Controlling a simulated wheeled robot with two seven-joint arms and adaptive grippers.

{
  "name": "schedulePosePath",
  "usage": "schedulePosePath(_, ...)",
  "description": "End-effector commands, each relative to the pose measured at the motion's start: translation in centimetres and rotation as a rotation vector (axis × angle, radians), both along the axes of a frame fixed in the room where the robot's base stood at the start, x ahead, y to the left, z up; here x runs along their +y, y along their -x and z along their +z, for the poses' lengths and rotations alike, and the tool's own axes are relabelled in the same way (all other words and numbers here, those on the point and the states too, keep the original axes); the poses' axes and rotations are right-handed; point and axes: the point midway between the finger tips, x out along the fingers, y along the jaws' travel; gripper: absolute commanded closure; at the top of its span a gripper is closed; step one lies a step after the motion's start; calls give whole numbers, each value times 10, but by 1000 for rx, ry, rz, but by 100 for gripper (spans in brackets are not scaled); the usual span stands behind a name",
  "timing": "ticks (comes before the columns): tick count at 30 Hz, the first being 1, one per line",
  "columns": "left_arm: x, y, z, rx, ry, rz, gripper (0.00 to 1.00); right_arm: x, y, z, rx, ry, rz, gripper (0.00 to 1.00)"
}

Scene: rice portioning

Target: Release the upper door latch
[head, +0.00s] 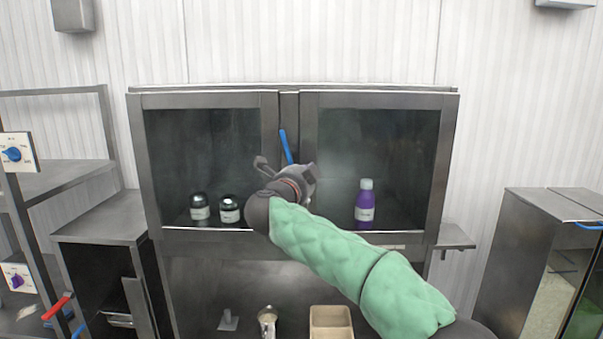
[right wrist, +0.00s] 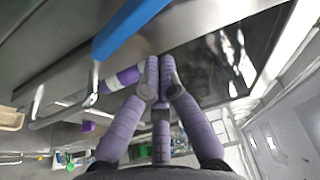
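A blue latch handle (head: 286,147) stands nearly upright, tilted slightly, on the middle post between the two glass doors of the cabinet. It shows large at the top of the right wrist view (right wrist: 128,28). My right gripper (right wrist: 159,62) has its purple fingertips drawn together with nothing visible between them. The fingertips lie below the blue handle in that view, and I cannot tell whether they touch it. In the head view my right wrist is just below the handle and hides its lower end. My left gripper is not in view.
Behind the glass stand two dark jars (head: 200,207) and a purple bottle (head: 365,205). Below are a tan container (head: 331,321) and a metal cup (head: 267,319). A rack with a red lever (head: 57,306) is at left, a metal bin (head: 540,250) at right.

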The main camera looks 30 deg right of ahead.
Motion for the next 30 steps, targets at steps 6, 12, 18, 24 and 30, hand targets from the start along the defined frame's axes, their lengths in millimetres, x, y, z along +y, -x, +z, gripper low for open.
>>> schedulePosePath(6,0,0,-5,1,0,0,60,13,16,-1,-1,0,6,100)
schedulePosePath(12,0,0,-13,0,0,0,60,40,39,-4,-2,-1,6,100)
schedulePosePath(18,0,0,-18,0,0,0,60,60,57,-5,-2,0,4,100)
schedulePosePath(24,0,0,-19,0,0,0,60,68,64,-6,0,0,2,100)
schedulePosePath(30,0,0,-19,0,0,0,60,69,64,-6,0,0,2,100)
